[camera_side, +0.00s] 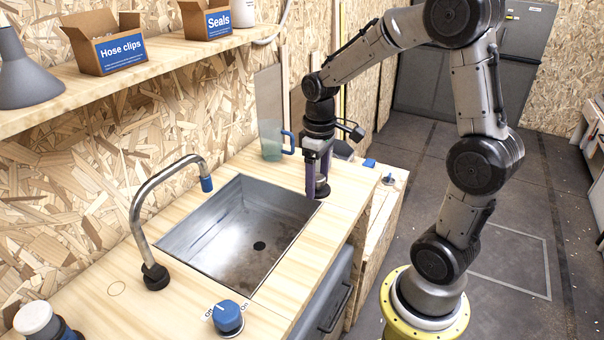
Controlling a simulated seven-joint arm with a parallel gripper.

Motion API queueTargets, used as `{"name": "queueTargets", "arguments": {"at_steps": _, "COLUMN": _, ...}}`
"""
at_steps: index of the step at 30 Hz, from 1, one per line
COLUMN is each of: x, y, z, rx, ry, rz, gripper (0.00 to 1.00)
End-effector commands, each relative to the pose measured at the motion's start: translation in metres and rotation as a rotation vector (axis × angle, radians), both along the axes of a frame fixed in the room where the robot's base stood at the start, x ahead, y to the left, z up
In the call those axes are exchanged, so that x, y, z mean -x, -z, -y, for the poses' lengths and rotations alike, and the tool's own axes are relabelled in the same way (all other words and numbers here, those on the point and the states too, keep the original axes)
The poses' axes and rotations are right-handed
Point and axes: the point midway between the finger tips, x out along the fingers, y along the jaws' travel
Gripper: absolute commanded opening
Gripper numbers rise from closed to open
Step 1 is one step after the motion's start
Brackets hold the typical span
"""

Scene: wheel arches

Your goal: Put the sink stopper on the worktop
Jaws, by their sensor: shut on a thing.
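The sink stopper (323,191) is a small dark round disc at the back right corner of the sink (222,238), by the worktop's edge. My gripper (318,186) points down with its purple fingers shut on the stopper, partly hiding it. I cannot tell whether the stopper touches the worktop (345,190) or is held just above it. The drain hole (259,245) in the sink floor is open and dark.
A curved tap (150,205) with a blue tip stands left of the sink. A blue knob (228,317) is at the front. A clear jug with a blue handle (272,148) stands behind the sink. A shelf with boxes (105,45) runs along the wall.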

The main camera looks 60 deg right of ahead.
Motion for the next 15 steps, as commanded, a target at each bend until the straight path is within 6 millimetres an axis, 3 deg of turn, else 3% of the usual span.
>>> {"name": "queueTargets", "arguments": {"at_steps": 3, "x": 0.043, "y": -0.032, "z": 0.018, "rx": 0.004, "ry": 0.010, "rz": 0.008, "gripper": 0.16}}
{"name": "queueTargets", "arguments": {"at_steps": 9, "x": 0.101, "y": -0.062, "z": 0.025, "rx": 0.003, "ry": 0.007, "rz": 0.005, "gripper": 0.16}}
{"name": "queueTargets", "arguments": {"at_steps": 15, "x": 0.127, "y": -0.072, "z": 0.023, "rx": 0.000, "ry": 0.001, "rz": 0.000, "gripper": 0.16}}
